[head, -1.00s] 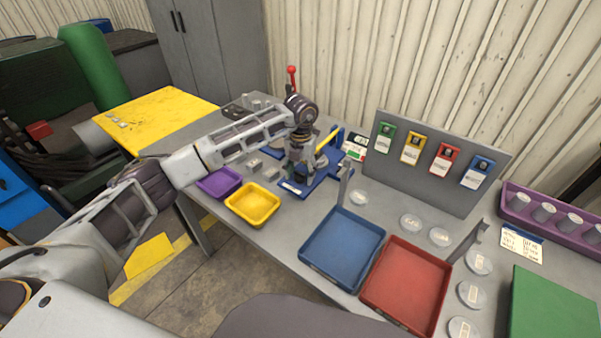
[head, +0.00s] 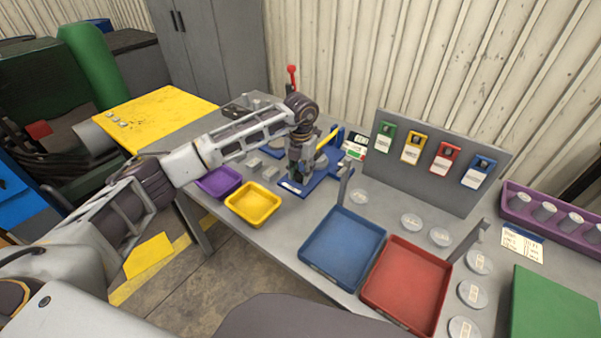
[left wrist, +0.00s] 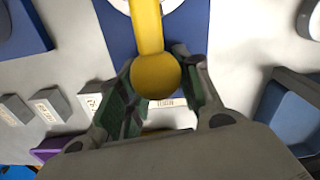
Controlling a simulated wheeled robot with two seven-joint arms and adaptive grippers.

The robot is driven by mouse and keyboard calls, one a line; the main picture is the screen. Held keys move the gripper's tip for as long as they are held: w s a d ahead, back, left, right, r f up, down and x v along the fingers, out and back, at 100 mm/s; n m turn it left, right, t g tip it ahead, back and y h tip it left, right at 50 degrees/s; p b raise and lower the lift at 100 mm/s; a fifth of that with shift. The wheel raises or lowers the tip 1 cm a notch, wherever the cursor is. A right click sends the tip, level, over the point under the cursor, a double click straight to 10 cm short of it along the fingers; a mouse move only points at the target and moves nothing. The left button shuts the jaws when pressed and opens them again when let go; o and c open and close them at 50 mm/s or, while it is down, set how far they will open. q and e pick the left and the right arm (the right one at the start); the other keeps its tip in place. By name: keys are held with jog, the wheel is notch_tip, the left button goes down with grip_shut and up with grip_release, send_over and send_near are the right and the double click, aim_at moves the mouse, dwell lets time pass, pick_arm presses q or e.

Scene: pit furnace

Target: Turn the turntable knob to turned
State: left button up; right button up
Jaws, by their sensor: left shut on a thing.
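A blue fixture (head: 322,182) stands on the grey bench, with a round pale disc (head: 319,161) on it. A yellow bar (head: 328,138) rises at its back. In the left wrist view the yellow bar (left wrist: 147,25) ends in a yellow ball knob (left wrist: 156,76). My left gripper (head: 297,178) points down over the front of the fixture. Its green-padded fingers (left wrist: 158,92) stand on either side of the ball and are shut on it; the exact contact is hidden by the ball. A small label shows below the ball. My right gripper is not in view.
Purple (head: 219,191) and yellow (head: 275,209) trays lie at the bench's front edge. Blue (head: 315,262) and red (head: 400,325) trays stand to the right. Small grey blocks (head: 255,164) lie left of the gripper. A tag panel (head: 405,180) and a red-topped lever (head: 292,72) stand behind.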

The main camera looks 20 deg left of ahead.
pick_arm(q)
jog(key=shift+m+b, duration=0.35)
jog(key=shift+m, duration=1.25)
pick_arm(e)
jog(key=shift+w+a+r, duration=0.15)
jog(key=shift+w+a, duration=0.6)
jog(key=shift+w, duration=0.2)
pick_arm(q)
jog(key=shift+r, duration=0.1)
jog(key=o, duration=0.9)
jog(key=shift+o, duration=0.7)
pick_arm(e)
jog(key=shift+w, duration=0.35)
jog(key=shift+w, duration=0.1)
